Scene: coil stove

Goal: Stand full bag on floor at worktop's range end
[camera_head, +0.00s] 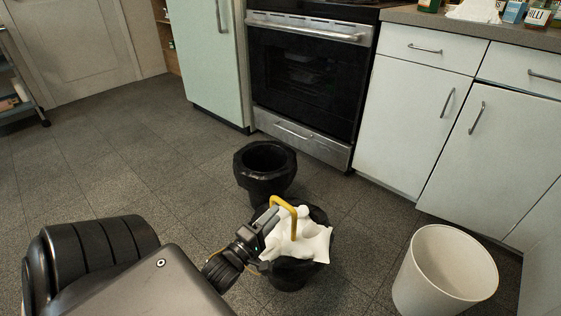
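My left gripper (268,222) is at the bag's left side, against or very close to the left end of the handle. Whether its fingers are closed on the handle is too small to tell. The worktop (480,28) is at the upper right, its left end beside the range (305,75). The floor (345,207) shows below that end. My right gripper is not in view.
A second black container (262,178), open and dark inside, stands on the floor behind the full bag, near the range. A white bin (440,275) stands at the lower right. Cabinets (415,120) line the right. Open floor lies to the left.

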